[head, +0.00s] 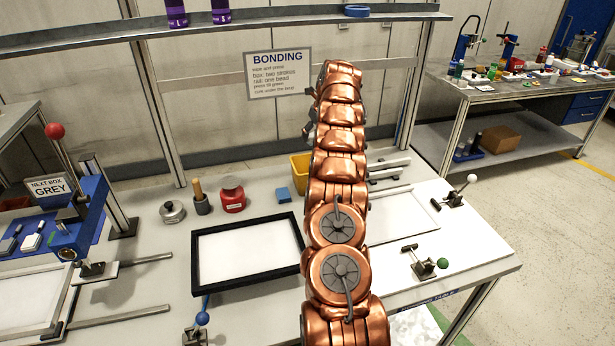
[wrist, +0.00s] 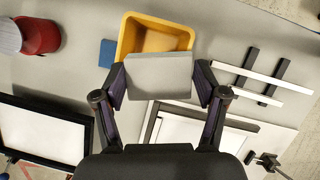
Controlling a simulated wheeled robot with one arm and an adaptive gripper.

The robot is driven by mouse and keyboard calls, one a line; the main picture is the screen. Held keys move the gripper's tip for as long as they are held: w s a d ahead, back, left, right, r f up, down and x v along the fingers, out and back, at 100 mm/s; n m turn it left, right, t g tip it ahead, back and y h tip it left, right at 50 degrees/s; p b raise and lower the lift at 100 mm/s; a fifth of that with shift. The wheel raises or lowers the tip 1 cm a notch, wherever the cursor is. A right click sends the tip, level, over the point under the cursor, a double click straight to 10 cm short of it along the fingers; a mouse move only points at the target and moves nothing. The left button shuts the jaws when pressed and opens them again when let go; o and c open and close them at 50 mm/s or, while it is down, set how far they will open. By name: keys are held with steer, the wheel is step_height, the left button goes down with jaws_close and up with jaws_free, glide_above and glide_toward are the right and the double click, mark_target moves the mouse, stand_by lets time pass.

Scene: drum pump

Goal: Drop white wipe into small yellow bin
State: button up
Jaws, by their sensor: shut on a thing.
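My gripper (wrist: 160,88) is shut on a pale grey-white flat wipe (wrist: 158,76), seen between its two fingers in the wrist view. The small yellow bin (wrist: 155,39) is beyond the wipe in the wrist view. The wipe covers the near part of the bin's opening, and the visible inside looks empty. In the head view the yellow bin (head: 299,173) stands at the back of the bench, partly hidden by my copper arm.
A blue block (wrist: 108,53) lies just left of the bin. A red can (head: 232,196) and a black-framed panel (head: 246,290) are further left. White bars (wrist: 262,76) on dark supports lie right of the bin. The BONDING sign (head: 279,73) hangs behind.

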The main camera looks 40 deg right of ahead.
steer(key=shift+f, duration=2.3)
steer(key=o, duration=1.3)
steer(key=shift+c, duration=0.2)
steer(key=v, duration=1.2)
